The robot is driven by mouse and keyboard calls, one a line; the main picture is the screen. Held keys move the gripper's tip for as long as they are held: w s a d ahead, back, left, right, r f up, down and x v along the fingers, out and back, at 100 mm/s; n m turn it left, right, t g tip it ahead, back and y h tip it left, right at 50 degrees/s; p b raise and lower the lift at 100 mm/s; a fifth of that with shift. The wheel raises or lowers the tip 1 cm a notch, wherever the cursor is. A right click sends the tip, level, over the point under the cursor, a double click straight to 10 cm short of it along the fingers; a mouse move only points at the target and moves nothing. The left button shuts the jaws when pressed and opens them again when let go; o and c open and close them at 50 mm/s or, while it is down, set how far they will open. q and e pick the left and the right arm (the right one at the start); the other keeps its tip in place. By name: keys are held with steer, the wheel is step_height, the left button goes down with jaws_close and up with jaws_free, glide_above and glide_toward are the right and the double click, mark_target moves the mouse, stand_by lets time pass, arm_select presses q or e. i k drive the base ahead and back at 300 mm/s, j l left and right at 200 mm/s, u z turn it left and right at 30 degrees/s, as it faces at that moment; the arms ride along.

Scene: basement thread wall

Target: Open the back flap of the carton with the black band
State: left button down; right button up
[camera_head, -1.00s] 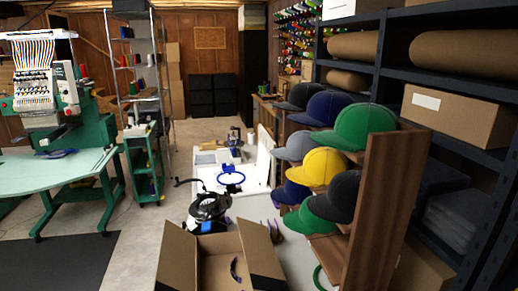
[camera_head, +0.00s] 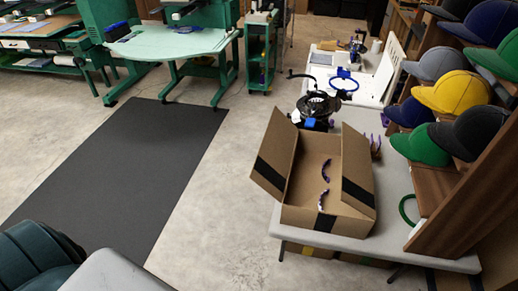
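The carton with black band pieces (camera_head: 300,212) stands on the near part of a light grey table (camera_head: 400,245). Its top is open to my view. The left flap (camera_head: 276,138) leans outward and bears a black strip. The right flap (camera_head: 357,170) also stands open and bears a black strip. Another black strip shows on the near wall. I cannot clearly make out a separate back flap at the far edge. Two curved dark purple pieces (camera_head: 326,170) show inside the carton. Neither of my grippers is in view.
A black hoop device (camera_head: 318,105) stands behind the carton. A rack of caps (camera_head: 450,92) borders the table's right side. A green ring (camera_head: 408,209) lies right of the carton. The floor left of the table is clear, with a dark mat (camera_head: 125,165).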

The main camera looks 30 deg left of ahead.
mark_target(357, 192)
steer(key=j+u, duration=0.7)
steer(key=u, duration=0.2)
